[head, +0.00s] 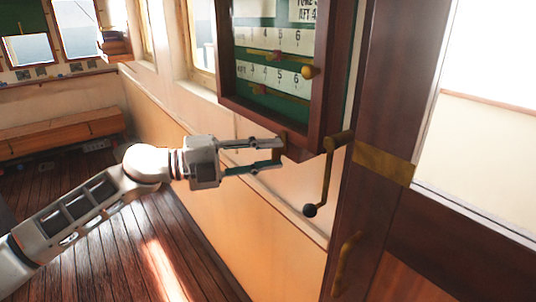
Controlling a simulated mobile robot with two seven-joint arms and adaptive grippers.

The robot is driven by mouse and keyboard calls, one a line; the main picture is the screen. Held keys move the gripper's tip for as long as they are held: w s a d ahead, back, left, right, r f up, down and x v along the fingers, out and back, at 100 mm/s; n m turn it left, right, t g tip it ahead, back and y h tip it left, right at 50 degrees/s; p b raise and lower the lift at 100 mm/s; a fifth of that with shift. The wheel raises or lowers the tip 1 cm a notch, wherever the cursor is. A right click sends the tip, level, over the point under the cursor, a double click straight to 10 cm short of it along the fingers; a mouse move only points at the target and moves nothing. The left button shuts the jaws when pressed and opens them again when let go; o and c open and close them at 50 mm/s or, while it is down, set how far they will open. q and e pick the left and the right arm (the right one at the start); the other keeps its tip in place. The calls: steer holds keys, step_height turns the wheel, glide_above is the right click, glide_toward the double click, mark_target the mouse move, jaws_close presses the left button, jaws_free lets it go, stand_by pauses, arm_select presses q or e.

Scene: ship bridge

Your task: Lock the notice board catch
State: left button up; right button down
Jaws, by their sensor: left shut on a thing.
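The notice board (318,72) hangs on the wall at the upper middle, with a dark wooden frame and a green inside bearing numbers. A small brass catch (283,140) shows at the bottom edge of its frame, partly hidden by my fingers. My left gripper (278,152) comes in from the left with its fingers at this catch, shut on it. The fingertips cover part of the catch, so its exact turn is hard to tell. My right gripper is not in view.
A brass crank lever (325,180) with a dark ball knob hangs just right of the catch. A dark wooden door post (385,110) with a brass band stands further right. A wooden bench (60,135) lies at the far left; the plank floor between is clear.

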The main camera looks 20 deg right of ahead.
arm_select(q)
steer(key=o, duration=1.1)
steer(key=a, duration=1.2)
steer(key=shift+w, duration=0.25)
